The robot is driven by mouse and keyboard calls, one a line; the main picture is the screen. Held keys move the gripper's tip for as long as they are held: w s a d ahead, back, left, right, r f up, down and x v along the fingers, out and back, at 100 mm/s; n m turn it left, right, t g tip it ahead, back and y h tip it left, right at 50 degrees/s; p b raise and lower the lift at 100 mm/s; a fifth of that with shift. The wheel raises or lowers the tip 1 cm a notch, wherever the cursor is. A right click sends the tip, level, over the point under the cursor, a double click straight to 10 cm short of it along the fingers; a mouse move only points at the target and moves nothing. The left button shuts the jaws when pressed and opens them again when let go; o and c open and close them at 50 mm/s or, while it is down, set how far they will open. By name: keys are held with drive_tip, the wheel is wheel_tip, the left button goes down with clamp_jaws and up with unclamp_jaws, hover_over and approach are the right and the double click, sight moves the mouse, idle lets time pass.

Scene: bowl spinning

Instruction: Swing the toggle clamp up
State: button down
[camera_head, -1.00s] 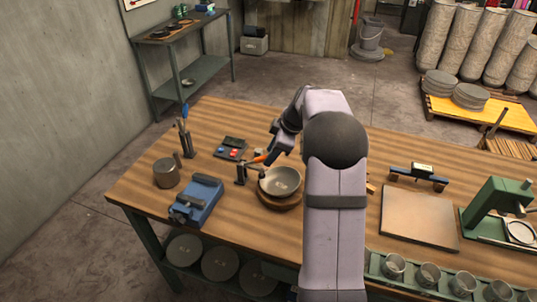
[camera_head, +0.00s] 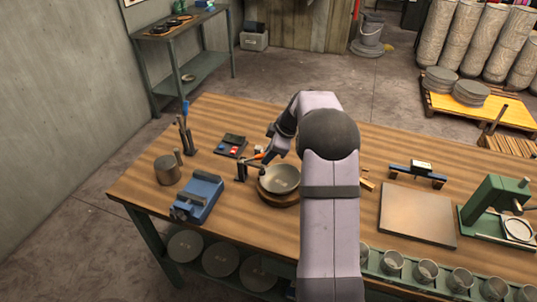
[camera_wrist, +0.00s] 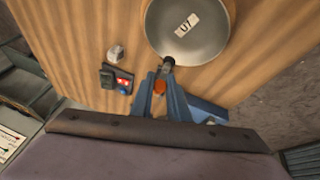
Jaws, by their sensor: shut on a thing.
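The toggle clamp (camera_head: 241,172) is a small black fixture at the left of the grey bowl (camera_head: 281,179), with an orange-tipped handle (camera_head: 259,156). The bowl sits on a round wooden base (camera_head: 277,200). In the wrist view the bowl (camera_wrist: 187,45) shows a "U7" label inside, and the clamp's dark end (camera_wrist: 168,63) is at its rim. My gripper (camera_head: 268,155) is beside the bowl at the clamp. In the wrist view my blue-grey fingers (camera_wrist: 160,90) are shut on the orange handle (camera_wrist: 160,87); the fingers hide part of it.
A blue vise (camera_head: 198,197), a metal cup (camera_head: 166,170) and an upright blue-tipped lever (camera_head: 186,128) stand at the left. A switch box (camera_head: 231,146) lies behind the clamp. A flat plate (camera_head: 418,214) and a green press (camera_head: 495,208) stand at the right.

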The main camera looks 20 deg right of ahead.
drive_tip(key=shift+r, duration=0.2)
drive_tip(key=p, duration=0.1)
drive_tip(key=r+p, duration=0.1)
drive_tip(key=p, duration=0.1)
drive_tip(key=shift+w+a+r+g+h, duration=0.1)
drive_tip(key=shift+w+a+g+h, duration=0.2)
drive_tip(key=shift+h, duration=0.1)
drive_tip(key=p, duration=0.2)
drive_tip(key=w+a+r+g+h+p, duration=0.1)
drive_tip(key=p, duration=0.1)
drive_tip(key=shift+r, duration=0.3)
drive_tip(key=g+h+p, duration=0.1)
drive_tip(key=p, duration=0.1)
drive_tip(key=w+a+g+h+p, duration=0.1)
drive_tip(key=p, duration=0.1)
drive_tip(key=shift+w+a+r, duration=0.1)
drive_tip(key=shift+w+r, duration=0.05)
drive_tip(key=shift+r, duration=0.25)
drive_tip(key=shift+w+a+r+g+h+p, duration=0.25)
drive_tip(key=shift+w+a+g+h+p, duration=0.25)
drive_tip(key=shift+p, duration=0.7)
drive_tip(key=shift+w+a+n+p, duration=0.15)
drive_tip(key=shift+n+p, duration=0.15)
drive_tip(key=shift+p, duration=0.05)
